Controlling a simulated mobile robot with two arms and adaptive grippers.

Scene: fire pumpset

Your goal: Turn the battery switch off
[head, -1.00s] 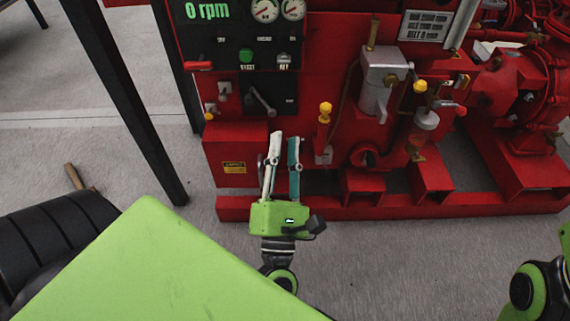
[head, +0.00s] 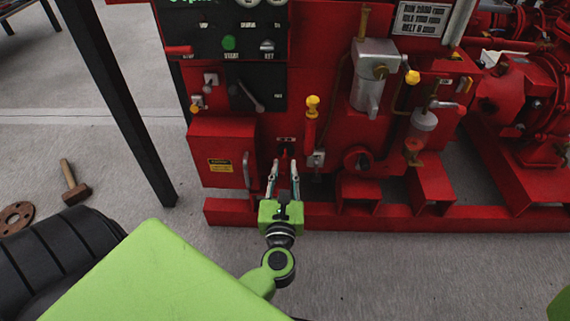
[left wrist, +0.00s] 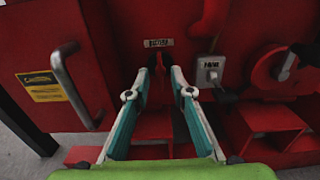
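The battery switch is a small red handle (left wrist: 158,61) on the red panel, below a small label plate (left wrist: 158,43) in the left wrist view. In the head view, the switch (head: 285,152) shows just beyond the fingertips. My left gripper (head: 284,166) points at the panel with its fingers apart. In the left wrist view, the left gripper (left wrist: 160,73) has one fingertip on each side of the switch's line, with nothing held. I cannot tell whether the fingertips reach around the handle. My right gripper is out of view.
A red box with a caution label (head: 221,166) and a metal handle (head: 246,170) stands left of the switch. A grey switch plate (left wrist: 209,72) and a round red part (head: 357,158) are to its right. A red base rail (head: 400,217) runs below. A hammer (head: 75,184) lies on the floor.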

